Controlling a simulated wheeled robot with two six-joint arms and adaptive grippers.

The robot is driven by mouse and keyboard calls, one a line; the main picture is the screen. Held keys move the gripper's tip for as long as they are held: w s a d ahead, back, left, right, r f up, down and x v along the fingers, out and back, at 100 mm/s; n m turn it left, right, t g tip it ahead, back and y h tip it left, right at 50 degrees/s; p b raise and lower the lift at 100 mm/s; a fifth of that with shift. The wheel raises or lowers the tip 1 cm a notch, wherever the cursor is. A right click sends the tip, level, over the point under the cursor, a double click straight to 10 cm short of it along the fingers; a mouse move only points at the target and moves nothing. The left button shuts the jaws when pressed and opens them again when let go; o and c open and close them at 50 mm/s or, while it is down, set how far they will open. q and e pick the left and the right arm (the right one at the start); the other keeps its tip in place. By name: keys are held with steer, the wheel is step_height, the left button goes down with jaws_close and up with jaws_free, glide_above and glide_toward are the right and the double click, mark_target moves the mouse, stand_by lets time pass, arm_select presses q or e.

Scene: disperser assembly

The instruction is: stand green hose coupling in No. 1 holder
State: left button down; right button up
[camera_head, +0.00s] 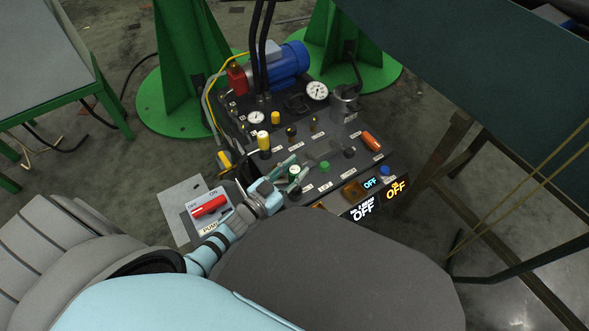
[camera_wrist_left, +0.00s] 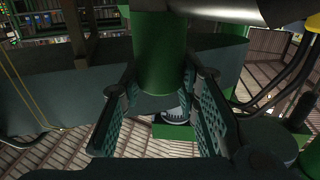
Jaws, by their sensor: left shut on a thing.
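My left gripper (camera_head: 288,178) reaches in from the left over the dark panel (camera_head: 310,186). It is shut on a green hose coupling (camera_head: 294,174) with a pale top. In the left wrist view the dark green coupling (camera_wrist_left: 160,55) stands between the two fingers of the left gripper (camera_wrist_left: 158,92). Below its lower end a pale round part (camera_wrist_left: 176,114) shows on a green surface. I cannot read the small holder labels, so I cannot tell which is No. 1. My right gripper is not in view.
Close by on the panel stand a green knob (camera_head: 324,166), a black one (camera_head: 349,153), an orange handle (camera_head: 371,141) and a yellow-topped post (camera_head: 264,143). A red-handled switch (camera_head: 209,207) lies left of the gripper. A blue motor (camera_head: 287,67) and gauge (camera_head: 317,91) are behind.

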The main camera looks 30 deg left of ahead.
mark_target(291, 182)
arm_select(q)
steer(key=shift+f, duration=0.15)
steer(key=shift+f+b, duration=0.35)
steer(key=shift+b, duration=0.1)
steer(key=shift+f+b, duration=1.3)
steer(key=shift+f, duration=0.1)
steer(key=c, duration=1.2)
jaws_free()
steer(key=shift+o, duration=0.2)
steer(key=v, duration=1.2)
steer(key=shift+d, duration=0.1)
